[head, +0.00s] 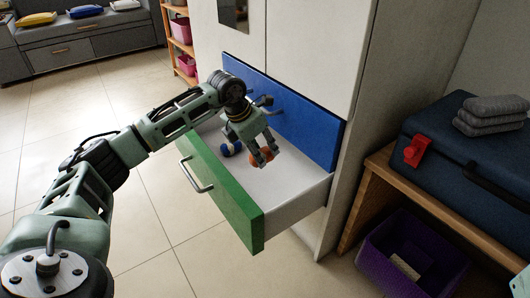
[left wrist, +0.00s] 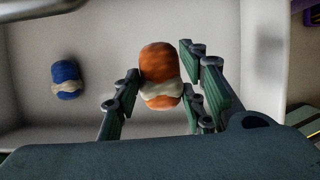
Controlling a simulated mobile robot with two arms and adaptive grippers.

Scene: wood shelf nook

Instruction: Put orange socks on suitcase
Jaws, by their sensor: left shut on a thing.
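The orange socks (head: 264,155), a roll with a pale band, are inside the open drawer. In the left wrist view the orange socks (left wrist: 159,64) sit between the fingers of my left gripper (left wrist: 165,98). My left gripper (head: 266,157) reaches down into the drawer and is shut on the socks. Whether they touch the drawer floor is hard to tell. The dark blue suitcase (head: 440,150), with a red latch, lies on a wooden shelf at the right. My right gripper is not in view.
The open drawer has a green front (head: 222,195) with a metal handle. A blue drawer front (head: 290,120) is behind it. Blue socks (head: 230,149) lie in the drawer. Folded grey cloths (head: 490,122) cover part of the suitcase top. A purple bin (head: 385,255) is under the shelf.

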